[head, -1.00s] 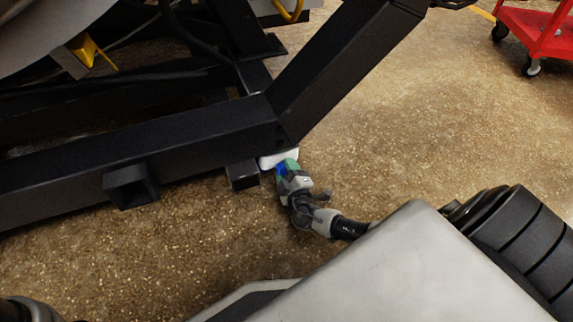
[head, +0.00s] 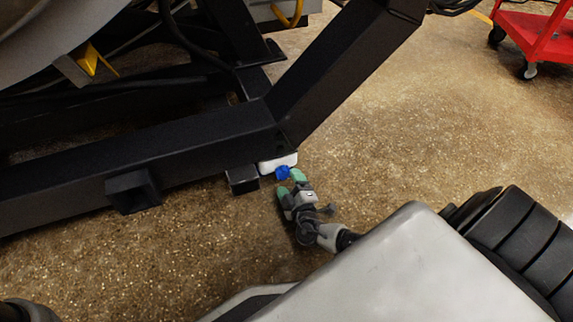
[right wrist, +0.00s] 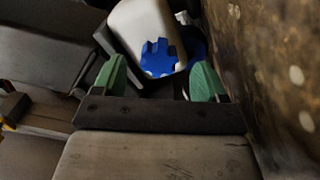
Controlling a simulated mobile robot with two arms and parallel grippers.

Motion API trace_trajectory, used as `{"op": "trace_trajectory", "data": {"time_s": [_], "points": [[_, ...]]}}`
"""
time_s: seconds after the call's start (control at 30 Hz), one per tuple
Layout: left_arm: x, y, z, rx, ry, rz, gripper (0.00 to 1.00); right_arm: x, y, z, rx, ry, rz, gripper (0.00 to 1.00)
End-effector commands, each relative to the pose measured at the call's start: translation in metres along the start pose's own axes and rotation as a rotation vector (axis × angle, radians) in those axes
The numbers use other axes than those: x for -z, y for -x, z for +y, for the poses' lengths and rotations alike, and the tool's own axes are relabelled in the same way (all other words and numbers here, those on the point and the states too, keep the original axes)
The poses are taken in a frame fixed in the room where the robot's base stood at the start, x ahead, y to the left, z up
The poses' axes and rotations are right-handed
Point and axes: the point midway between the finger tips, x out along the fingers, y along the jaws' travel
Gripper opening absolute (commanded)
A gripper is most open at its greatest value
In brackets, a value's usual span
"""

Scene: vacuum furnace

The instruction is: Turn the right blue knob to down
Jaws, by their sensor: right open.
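The blue knob (head: 282,173) sits on the front of a white housing (head: 279,162) at the foot of the black frame. In the right wrist view the knob (right wrist: 158,58) is a lobed blue wheel in front of the white housing (right wrist: 138,22). My right gripper (head: 290,183) is open, with its green fingertips just short of the knob. In the right wrist view the fingers (right wrist: 158,80) stand apart on either side of the knob's near side, and nothing is held. A second blue part (right wrist: 194,42) shows partly behind the knob. My left gripper is not seen.
Black frame beams (head: 150,163) run above and left of the knob, with a square stub (head: 132,190) on the front beam. A black foot (head: 242,180) stands left of the white housing. The floor to the right is clear up to a red cart (head: 535,35).

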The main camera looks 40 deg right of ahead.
Motion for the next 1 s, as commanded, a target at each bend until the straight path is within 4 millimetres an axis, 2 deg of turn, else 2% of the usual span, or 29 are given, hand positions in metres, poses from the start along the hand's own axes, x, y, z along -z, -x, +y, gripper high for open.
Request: {"op": "trace_trajectory", "data": {"time_s": [0.03, 0.2, 0.4, 0.83, 1.0], "points": [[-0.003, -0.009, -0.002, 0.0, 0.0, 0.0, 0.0, 0.002, 0.013, 0.003, 0.005, 0.002, -0.002, 0.73], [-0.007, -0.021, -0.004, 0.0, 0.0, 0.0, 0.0, 0.001, 0.046, 0.003, 0.004, 0.001, -0.002, 0.73], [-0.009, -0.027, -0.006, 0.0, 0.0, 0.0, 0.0, 0.0, 0.069, 0.001, 0.003, 0.0, -0.001, 0.73], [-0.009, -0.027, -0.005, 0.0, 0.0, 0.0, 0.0, 0.0, 0.073, -0.001, 0.001, 0.006, 0.0, 0.73], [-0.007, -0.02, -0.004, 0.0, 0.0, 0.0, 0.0, 0.007, 0.063, -0.009, 0.01, 0.121, 0.015, 0.73]]}}
